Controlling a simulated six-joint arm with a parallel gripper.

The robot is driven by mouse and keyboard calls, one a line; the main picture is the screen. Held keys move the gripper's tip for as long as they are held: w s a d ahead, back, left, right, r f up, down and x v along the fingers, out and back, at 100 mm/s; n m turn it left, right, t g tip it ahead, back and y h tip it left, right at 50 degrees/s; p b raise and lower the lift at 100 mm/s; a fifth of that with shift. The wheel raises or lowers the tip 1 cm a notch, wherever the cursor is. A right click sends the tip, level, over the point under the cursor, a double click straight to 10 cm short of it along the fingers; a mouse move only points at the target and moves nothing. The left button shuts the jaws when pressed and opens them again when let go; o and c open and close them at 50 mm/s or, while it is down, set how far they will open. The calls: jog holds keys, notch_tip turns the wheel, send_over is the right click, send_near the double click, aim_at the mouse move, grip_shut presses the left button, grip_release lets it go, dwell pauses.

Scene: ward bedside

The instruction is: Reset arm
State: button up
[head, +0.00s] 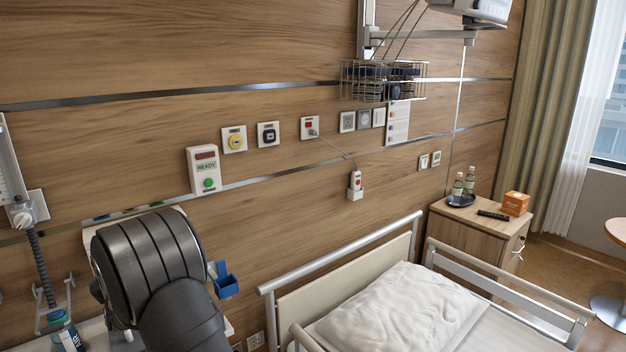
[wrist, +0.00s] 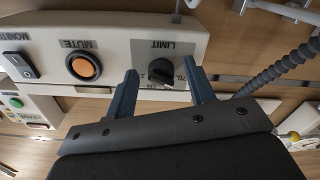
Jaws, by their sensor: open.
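My gripper (wrist: 160,66) is open in the wrist view, with its two dark blue fingers apart. Between the fingertips in the picture is the black LIMIT knob (wrist: 163,72) on a pale control panel (wrist: 115,52). I cannot tell whether the fingers touch the knob; nothing looks held. The panel also has an orange MUTE button (wrist: 83,67) and a black rocker switch (wrist: 19,66) marked MONITOR. In the head view my dark arm fills the lower left and hides most of the panel; I cannot make out the fingertips clearly there.
A grey corrugated hose (head: 42,262) hangs at the left. The bed rail (head: 340,250), pillow (head: 400,310) and bedside cabinet (head: 478,232) lie to the right.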

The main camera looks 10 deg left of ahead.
jog(key=m, duration=0.6)
jog(key=shift+s+a, duration=0.1)
dwell(0.3)
dwell(0.3)
jog(key=shift+w+d+n, duration=0.1)
jog(key=shift+n, duration=2.3)
jog(key=shift+w+d+n, duration=0.1)
jog(key=shift+n, duration=2.3)
